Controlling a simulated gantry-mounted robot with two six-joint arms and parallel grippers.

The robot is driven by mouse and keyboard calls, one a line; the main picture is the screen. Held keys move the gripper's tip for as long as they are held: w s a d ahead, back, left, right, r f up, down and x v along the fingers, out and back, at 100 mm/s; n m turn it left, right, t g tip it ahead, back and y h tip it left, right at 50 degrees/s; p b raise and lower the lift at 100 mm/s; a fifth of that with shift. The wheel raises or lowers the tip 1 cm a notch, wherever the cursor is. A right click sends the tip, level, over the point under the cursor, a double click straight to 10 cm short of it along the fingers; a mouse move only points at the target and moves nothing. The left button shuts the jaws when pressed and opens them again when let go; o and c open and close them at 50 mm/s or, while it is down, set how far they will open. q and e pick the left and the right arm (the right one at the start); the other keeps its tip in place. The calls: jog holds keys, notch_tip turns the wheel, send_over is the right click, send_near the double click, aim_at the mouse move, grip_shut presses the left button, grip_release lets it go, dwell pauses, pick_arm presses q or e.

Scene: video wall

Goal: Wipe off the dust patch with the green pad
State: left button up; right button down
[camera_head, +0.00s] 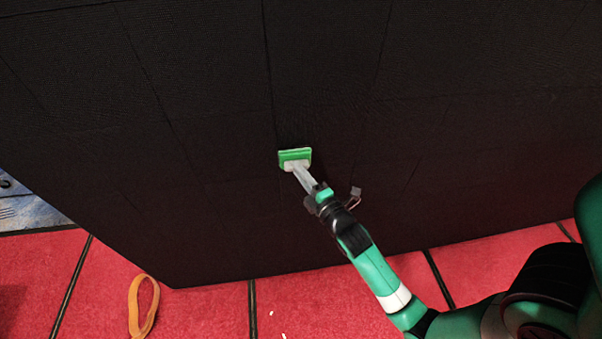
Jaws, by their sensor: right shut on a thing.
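The green pad (295,155) is on the end of a pale handle (304,178) in the head view, at or close to the dark panelled video wall (200,100). Whether it touches the wall cannot be told. My right gripper (318,194) is shut on the handle, below the pad. I cannot make out a dust patch on the wall; the pad and arm hide a small part of the surface. My left gripper is not in view.
The red floor (210,310) with dark seams runs along the wall's lower edge. An orange loop (143,306) lies on it at lower left, and small pale bits lie near the bottom middle. A blue worn surface (25,212) shows at the left edge.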

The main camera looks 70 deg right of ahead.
aim_at(308, 160)
jog(key=shift+w+d+p, duration=0.4)
jog(key=shift+w+d, duration=0.05)
jog(key=shift+d, duration=0.25)
jog(key=shift+r, duration=0.1)
jog(key=s, duration=0.1)
jog(key=s+d, duration=0.1)
jog(key=s+d+p, duration=0.1)
jog(key=shift+s, duration=0.3)
jog(key=shift+w+b, duration=0.1)
jog(key=shift+b, duration=0.3)
